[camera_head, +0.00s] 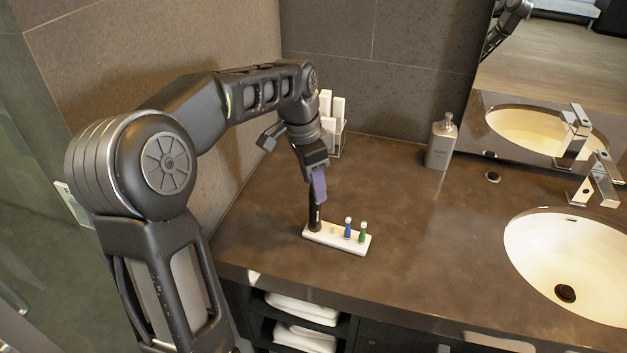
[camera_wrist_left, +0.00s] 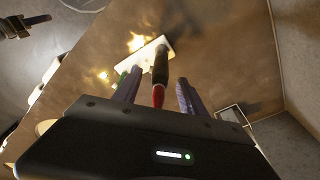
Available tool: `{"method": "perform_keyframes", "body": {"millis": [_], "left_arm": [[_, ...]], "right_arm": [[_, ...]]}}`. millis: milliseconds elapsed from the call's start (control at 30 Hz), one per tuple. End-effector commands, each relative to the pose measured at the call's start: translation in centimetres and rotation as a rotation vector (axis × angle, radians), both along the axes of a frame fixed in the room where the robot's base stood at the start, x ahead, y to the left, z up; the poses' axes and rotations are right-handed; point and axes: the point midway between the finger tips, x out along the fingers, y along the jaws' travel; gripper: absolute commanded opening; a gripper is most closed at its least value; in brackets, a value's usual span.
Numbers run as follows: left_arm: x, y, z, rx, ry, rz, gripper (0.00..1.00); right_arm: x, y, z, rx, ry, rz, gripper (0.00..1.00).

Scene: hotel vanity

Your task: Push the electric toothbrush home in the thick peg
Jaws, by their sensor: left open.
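The electric toothbrush (camera_head: 315,215) is a dark handle standing about upright at the left end of the white holder (camera_head: 337,239). In the left wrist view the toothbrush (camera_wrist_left: 160,72) shows a red tip toward the camera. Its lower end meets the holder (camera_wrist_left: 130,57); how deep it sits on the thick peg is hidden. My left gripper (camera_head: 318,187) points down just above the handle. In the wrist view the purple fingers of my left gripper (camera_wrist_left: 158,92) are apart, with the red tip between them and a gap visible on either side.
A blue brush head (camera_head: 348,228) and a green one (camera_head: 362,233) stand on the holder to the right. A clear container with white items (camera_head: 338,112) is behind my gripper. A soap bottle (camera_head: 441,142) and a sink (camera_head: 570,265) lie right. The counter between is clear.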

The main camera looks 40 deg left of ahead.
Motion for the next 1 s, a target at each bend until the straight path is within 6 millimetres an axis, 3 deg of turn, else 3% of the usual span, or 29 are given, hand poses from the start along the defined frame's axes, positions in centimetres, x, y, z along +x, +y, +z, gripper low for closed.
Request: {"method": "perform_keyframes", "body": {"millis": [267,700,1000], "left_arm": [[-0.1,0.1,0.9,0.001,-0.003,0.0,0.5],[-0.9,0.6,7.3,0.0,-0.001,0.0,0.5],[-1.0,0.6,7.7,0.0,0.0,0.0,0.5]], "right_arm": [[0.2,0.1,0.0,0.004,-0.007,0.002,0.0],[0.3,0.1,-0.4,0.006,-0.008,0.002,0.0],[0.3,0.1,-0.4,0.006,-0.008,0.002,0.0]]}}
